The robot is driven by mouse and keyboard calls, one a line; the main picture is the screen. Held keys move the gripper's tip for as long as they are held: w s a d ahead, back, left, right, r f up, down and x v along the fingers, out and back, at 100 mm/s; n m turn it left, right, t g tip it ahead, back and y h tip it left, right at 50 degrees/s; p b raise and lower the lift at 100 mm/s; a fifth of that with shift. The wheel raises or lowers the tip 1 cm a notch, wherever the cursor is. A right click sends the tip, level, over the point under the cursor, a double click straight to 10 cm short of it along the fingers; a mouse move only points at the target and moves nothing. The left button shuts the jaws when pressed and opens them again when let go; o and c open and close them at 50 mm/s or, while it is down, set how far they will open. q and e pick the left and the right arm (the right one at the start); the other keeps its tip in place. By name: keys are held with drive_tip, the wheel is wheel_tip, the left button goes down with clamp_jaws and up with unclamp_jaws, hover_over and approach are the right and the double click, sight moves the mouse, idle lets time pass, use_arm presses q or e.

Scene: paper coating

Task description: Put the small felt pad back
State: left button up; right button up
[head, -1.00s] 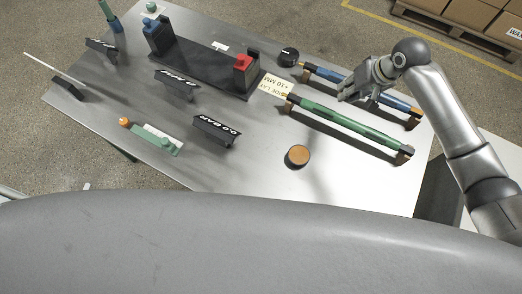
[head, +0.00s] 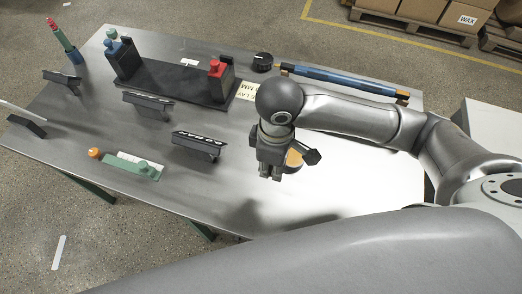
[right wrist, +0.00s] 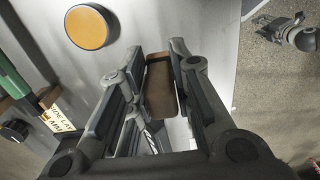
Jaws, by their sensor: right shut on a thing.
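My right gripper (head: 270,172) is over the front middle of the table, pointing down. In the right wrist view its fingers (right wrist: 158,95) are shut on a small brown, flat-sided piece (right wrist: 160,82), which I take to be the small felt pad. In the head view that piece is hidden by the gripper. A round orange-topped disc (right wrist: 87,27) lies on the table beside the gripper. In the head view the disc (head: 294,158) is partly hidden behind the gripper. My left gripper is not in view.
A blue rod (head: 340,78) lies at the back right. A green rod (right wrist: 12,85) shows in the wrist view. Black label stands (head: 198,145), a dark tray (head: 170,82) with blue and red pieces, and a green piece (head: 140,166) occupy the left. The front right tabletop (head: 370,185) looks clear.

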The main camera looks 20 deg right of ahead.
drive_tip(key=w+f, duration=0.2)
drive_tip(key=w, duration=0.1)
drive_tip(key=w+d+f, duration=0.1)
drive_tip(key=w+f, duration=0.2)
drive_tip(key=w, duration=0.1)
drive_tip(key=w+d+f, duration=0.1)
drive_tip(key=w+f, duration=0.1)
drive_tip(key=w, duration=0.1)
drive_tip(key=shift+w+f, duration=0.2)
drive_tip(key=shift+f, duration=0.05)
drive_tip(key=shift+w+f, duration=0.6)
drive_tip(key=shift+f, duration=1.65)
drive_tip(key=shift+f, duration=0.1)
drive_tip(key=o, duration=0.9)
wheel_tip(320, 180, up, 12)
